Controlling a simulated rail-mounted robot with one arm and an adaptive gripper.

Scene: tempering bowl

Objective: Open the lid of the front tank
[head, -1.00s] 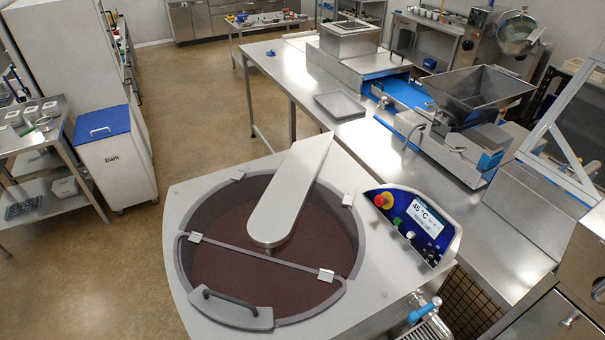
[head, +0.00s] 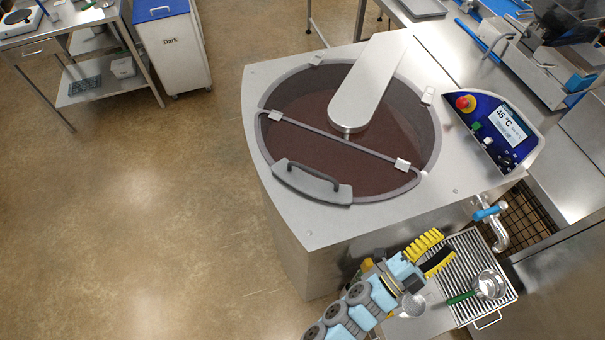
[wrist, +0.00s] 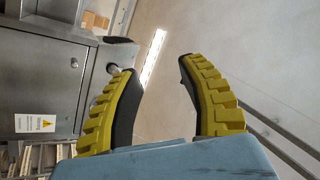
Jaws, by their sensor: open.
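The front tank (head: 330,226) is a steel machine with a round opening of brown liquid, in the head view's upper middle. Its clear front lid (head: 318,154) has a grey rim, lies over the front part of the opening and looks shut. A dark handle (head: 312,178) sits on the lid's front edge. My gripper (head: 432,254), with yellow and black fingers, is below and right of the tank, apart from the handle. In the wrist view my gripper (wrist: 160,95) is open, with nothing between its fingers. The wrist view does not show the lid.
A steel arm cover (head: 370,85) reaches over the tank opening. A control panel (head: 497,130) stands at the tank's right. A tap (head: 490,215) hangs over a drain grate (head: 470,260) holding a green-handled ladle (head: 487,286). Floor left of the tank is free.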

